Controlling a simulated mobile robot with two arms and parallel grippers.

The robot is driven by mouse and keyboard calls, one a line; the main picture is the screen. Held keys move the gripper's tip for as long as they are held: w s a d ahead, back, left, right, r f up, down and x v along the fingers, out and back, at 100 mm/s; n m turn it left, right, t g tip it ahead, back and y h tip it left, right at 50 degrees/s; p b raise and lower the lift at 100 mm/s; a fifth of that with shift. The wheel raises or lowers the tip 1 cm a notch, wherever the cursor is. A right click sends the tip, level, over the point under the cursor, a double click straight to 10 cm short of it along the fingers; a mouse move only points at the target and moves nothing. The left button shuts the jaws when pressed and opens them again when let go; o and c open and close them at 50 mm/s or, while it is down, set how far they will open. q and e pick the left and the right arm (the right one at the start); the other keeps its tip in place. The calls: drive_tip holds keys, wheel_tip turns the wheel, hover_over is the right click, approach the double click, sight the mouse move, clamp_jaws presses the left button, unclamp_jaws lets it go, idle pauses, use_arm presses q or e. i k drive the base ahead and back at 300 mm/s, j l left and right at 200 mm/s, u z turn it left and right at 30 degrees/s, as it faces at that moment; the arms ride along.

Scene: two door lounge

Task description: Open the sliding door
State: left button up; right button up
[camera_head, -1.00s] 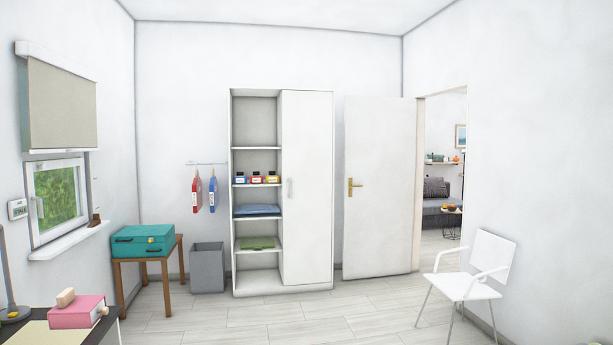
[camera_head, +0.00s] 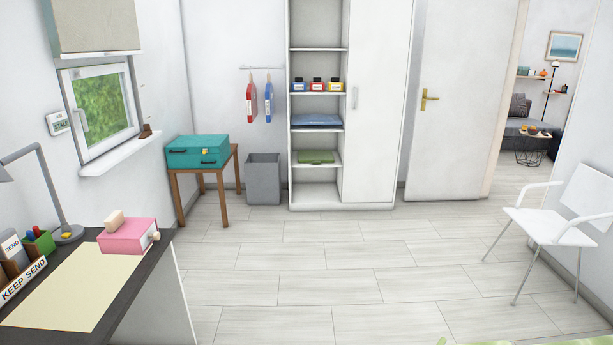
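A tall white cabinet stands against the far wall. Its white door panel (camera_head: 378,110), which looks like the sliding door, covers the right half and has a small vertical handle (camera_head: 355,97) near its left edge. The left half is uncovered and shows shelves (camera_head: 317,132) with bottles, blue folded cloth and a green item. Another white door (camera_head: 460,110) with a brass handle (camera_head: 428,98) stands open to the right of the cabinet, beside a doorway. Neither of my grippers is in view.
A dark desk (camera_head: 160,244) with a pink box (camera_head: 128,236) and a lamp is at the left. A wooden table (camera_head: 220,185) and a grey bin (camera_head: 264,178) stand left of the cabinet. A white chair (camera_head: 545,222) is at the right. The middle floor (camera_head: 350,265) is clear.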

sight(381, 29)
drive_tip(key=i+j, duration=0.1)
drive_tip(key=i, duration=2.35)
drive_tip(key=i+l+z, duration=0.3)
drive_tip(key=i, duration=0.55)
drive_tip(key=i+z, duration=0.3)
drive_tip(key=i, duration=0.55)
drive_tip(key=i+j+z, duration=0.25)
drive_tip(key=i, duration=0.6)
